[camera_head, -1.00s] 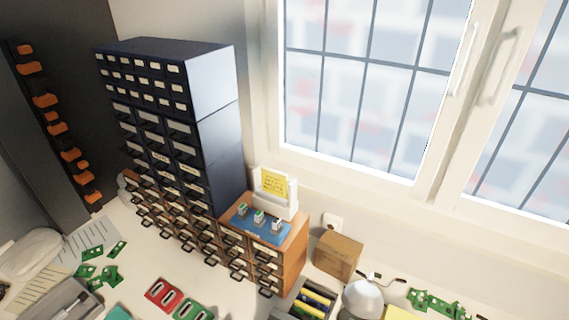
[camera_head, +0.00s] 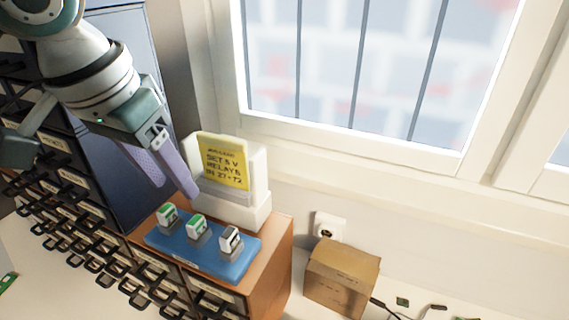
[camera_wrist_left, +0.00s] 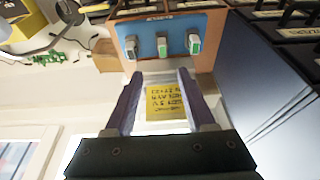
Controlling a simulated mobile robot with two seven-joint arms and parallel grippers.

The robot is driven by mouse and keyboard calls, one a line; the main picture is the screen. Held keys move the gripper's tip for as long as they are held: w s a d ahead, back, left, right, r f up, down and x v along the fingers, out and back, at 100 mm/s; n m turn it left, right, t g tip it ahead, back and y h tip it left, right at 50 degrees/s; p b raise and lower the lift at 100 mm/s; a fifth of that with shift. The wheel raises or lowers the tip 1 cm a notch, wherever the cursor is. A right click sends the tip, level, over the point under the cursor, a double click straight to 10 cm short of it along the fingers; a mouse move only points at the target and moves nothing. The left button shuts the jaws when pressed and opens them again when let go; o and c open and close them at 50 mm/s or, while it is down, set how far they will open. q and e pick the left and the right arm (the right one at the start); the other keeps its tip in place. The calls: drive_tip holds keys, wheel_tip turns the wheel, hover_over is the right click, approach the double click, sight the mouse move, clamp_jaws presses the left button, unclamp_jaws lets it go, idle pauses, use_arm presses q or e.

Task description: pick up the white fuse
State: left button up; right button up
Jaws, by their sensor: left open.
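Three small fuses stand upright in a row on a blue board (camera_head: 215,262) on top of the wooden drawer cabinet (camera_head: 268,282). The rightmost fuse (camera_head: 231,240) is white with a dark mark and no green; it is at the left in the left wrist view (camera_wrist_left: 131,47). The other two, the middle fuse (camera_head: 197,226) and the left fuse (camera_head: 167,215), have green faces. My left gripper (camera_head: 177,188) is open and empty, above and behind the left end of the board, fingers pointing down. Its two fingers also show in the left wrist view (camera_wrist_left: 158,74). My right gripper is not in view.
A white holder (camera_head: 252,208) with a yellow note (camera_head: 223,162) stands just behind the board, close to my left fingers. A tall dark drawer tower (camera_head: 118,190) is at the left. A cardboard box (camera_head: 341,274) and wall socket (camera_head: 328,226) are at the right.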

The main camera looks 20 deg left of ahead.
sight(194, 221)
use_arm(q)
drive_tip(key=x, duration=1)
drive_tip(key=shift+s+a+p, duration=0.25)
drive_tip(key=shift+s+p, duration=0.05)
drive_tip(key=shift+p, duration=0.05)
drive_tip(key=shift+c, duration=0.2)
clamp_jaws()
idle(0.8)
